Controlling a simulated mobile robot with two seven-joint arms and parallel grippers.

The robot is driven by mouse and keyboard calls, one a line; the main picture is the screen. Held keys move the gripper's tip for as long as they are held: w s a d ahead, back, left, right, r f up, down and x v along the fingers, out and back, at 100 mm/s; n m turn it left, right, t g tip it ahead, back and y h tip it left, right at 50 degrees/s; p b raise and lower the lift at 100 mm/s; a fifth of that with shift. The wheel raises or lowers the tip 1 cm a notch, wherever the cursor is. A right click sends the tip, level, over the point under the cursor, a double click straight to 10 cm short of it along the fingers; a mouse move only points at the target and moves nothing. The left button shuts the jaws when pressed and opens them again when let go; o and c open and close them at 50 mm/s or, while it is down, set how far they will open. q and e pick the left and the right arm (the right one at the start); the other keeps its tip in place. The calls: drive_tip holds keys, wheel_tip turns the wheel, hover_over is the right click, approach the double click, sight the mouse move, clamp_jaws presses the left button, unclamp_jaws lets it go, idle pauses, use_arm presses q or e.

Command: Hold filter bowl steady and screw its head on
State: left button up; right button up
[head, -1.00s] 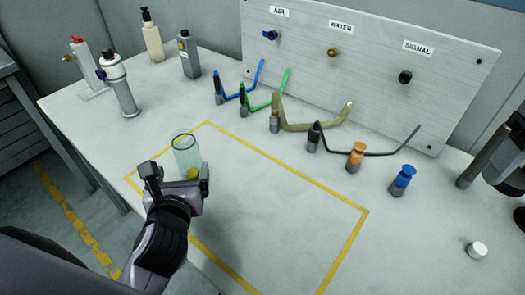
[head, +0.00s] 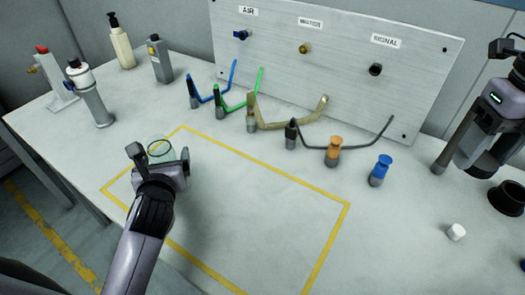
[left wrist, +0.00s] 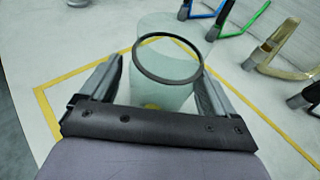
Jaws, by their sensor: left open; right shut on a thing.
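The clear filter bowl (left wrist: 172,88) stands upright near the left corner of the yellow outline, with a dark ring at its rim. In the head view its rim (head: 160,148) shows just behind my left gripper (head: 162,163), which hides most of it. In the left wrist view the bowl is between the open fingers of my left gripper (left wrist: 160,85), with a gap seen at the left finger. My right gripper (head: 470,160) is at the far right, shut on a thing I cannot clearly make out. A dark grey cylinder (head: 446,153) and a black round part (head: 508,197) show beside it.
A panel (head: 330,75) with three ports stands behind several hoses. An orange connector (head: 334,150), a blue connector (head: 380,170) and a white cap (head: 456,232) are at right. Bottles and a filter unit (head: 90,97) stand back left. The outlined area (head: 260,210) is mostly clear.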

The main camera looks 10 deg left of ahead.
use_arm(q)
drive_tip(key=shift+x, duration=0.75)
drive_tip(key=c, duration=1.1)
